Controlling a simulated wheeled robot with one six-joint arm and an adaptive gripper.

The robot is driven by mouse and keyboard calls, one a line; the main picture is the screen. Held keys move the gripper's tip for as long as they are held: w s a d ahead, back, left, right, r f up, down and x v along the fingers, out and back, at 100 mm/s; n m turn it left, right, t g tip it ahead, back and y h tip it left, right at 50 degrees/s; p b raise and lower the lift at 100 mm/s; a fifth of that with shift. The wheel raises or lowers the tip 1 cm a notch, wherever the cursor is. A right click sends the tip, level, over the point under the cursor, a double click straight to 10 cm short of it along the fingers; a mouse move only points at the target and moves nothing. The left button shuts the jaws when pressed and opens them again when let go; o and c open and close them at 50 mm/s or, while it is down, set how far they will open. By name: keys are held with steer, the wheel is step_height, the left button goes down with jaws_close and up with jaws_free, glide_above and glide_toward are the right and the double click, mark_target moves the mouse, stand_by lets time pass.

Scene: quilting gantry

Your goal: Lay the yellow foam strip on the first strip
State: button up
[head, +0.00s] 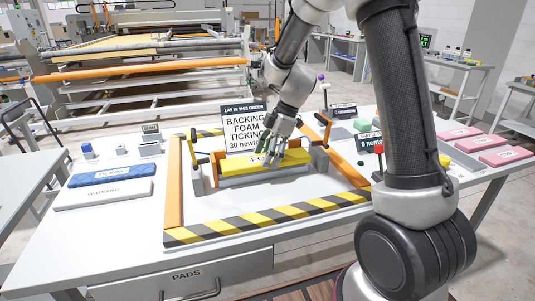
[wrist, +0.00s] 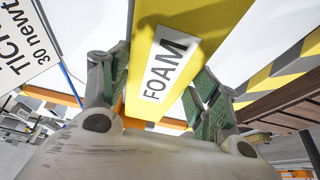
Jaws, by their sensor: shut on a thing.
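The yellow foam strip (head: 237,168), labelled FOAM, lies level between two upright end stops inside the striped frame. My gripper (head: 276,150) is shut on it from above, near its middle. In the wrist view the strip (wrist: 185,40) runs between my two green-padded fingers. A grey strip (head: 265,180) shows directly under the yellow one and looks lined up with it. I cannot tell whether the two touch. My fingers hide part of the FOAM label in the head view.
Clamps with orange arms (head: 197,175) flank the strips. A sign (head: 241,128) listing backing, foam, ticking stands behind. Blue ticking (head: 112,175) and white wadding (head: 104,195) lie at left, pink pieces (head: 453,133) at right. The frame's front floor is clear.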

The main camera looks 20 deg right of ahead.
steer(key=shift+w+a, duration=0.6)
steer(key=shift+a, duration=0.1)
stand_by(0.5)
steer(key=o, duration=0.8)
steer(key=shift+f, duration=0.1)
